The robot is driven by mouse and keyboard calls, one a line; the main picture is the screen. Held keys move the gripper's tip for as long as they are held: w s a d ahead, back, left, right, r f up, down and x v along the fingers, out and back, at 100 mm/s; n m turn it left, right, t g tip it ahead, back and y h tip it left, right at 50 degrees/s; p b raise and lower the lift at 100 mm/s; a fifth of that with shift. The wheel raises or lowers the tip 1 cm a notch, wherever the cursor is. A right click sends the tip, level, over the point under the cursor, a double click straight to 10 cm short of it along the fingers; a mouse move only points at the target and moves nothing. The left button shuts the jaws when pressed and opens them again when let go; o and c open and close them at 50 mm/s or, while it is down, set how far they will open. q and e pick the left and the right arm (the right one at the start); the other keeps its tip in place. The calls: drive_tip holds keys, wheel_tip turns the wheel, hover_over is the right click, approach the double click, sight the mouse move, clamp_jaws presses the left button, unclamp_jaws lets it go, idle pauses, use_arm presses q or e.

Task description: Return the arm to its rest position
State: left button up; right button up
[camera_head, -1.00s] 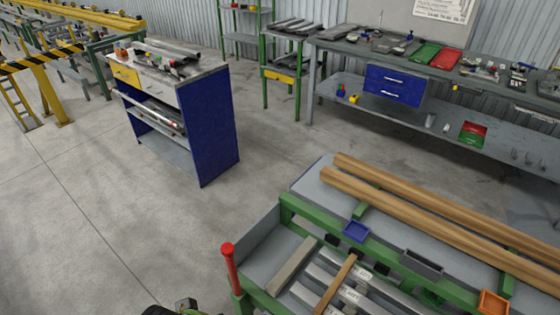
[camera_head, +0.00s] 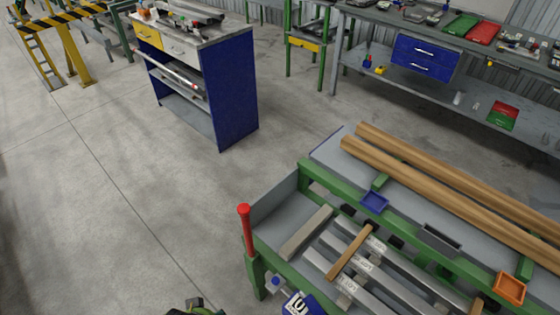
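Neither gripper shows clearly in the head view. A small dark and green shape is cut off by the bottom edge, left of the runout table; I cannot tell what part it is. The runout table (camera_head: 345,182) has a green frame and a grey top and stands at the lower right. Two long wooden rails (camera_head: 450,178) lie along its far side. Metal bars (camera_head: 352,262) and a wooden strip (camera_head: 350,252) lie in its near part.
A red-handled post (camera_head: 247,230) stands at the table's near left corner. A blue tray (camera_head: 374,202) and an orange tray (camera_head: 509,288) sit on the table. A blue cabinet (camera_head: 231,95) and a long workbench (camera_head: 400,40) stand behind.

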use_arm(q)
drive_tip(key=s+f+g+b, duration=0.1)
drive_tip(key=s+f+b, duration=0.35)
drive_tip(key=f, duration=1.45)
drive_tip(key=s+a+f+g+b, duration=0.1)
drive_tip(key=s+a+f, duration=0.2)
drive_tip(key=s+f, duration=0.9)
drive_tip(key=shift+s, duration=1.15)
